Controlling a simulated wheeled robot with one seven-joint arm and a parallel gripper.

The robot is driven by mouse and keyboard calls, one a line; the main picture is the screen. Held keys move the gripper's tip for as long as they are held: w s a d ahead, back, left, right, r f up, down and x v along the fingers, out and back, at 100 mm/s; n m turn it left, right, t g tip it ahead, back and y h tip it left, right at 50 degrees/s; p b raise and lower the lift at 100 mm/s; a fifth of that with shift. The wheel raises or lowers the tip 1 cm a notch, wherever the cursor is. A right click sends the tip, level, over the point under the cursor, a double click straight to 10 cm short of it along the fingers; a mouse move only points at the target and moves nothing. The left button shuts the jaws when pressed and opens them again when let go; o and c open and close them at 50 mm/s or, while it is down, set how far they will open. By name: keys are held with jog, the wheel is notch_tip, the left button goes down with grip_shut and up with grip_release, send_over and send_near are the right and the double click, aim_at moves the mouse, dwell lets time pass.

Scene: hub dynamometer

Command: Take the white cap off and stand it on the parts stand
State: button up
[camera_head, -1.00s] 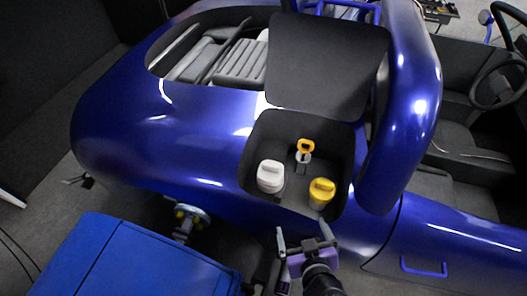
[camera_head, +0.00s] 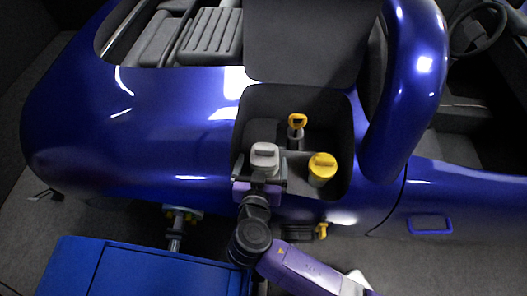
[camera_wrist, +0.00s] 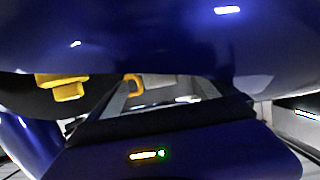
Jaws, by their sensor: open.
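The white cap (camera_head: 264,155) is on a reservoir in the dark recess of the blue bodywork, at the left of the yellow cap (camera_head: 321,166). My gripper (camera_head: 262,168) is open at the white cap, with one finger on each side of it in the head view. I cannot tell whether the fingers touch it. In the wrist view my gripper (camera_wrist: 160,95) shows two spread fingers with a pale shape between them, too dim to name surely. I cannot pick out the parts stand for certain.
A yellow-ringed handle (camera_head: 297,121) stands behind the caps. A raised dark lid (camera_head: 305,45) is behind the recess (camera_head: 340,120). Blue bodywork (camera_head: 140,130) surrounds it. A blue cabinet (camera_head: 130,270) and a hub (camera_head: 177,222) are at lower left.

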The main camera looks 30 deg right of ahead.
aim_at(264, 154)
jog(key=shift+p+x, duration=0.4)
jog(key=shift+x, duration=2.25)
jog(key=shift+s, duration=0.1)
jog(key=c, duration=1.4)
jog(key=shift+c, duration=0.2)
jog(key=shift+r, duration=0.15)
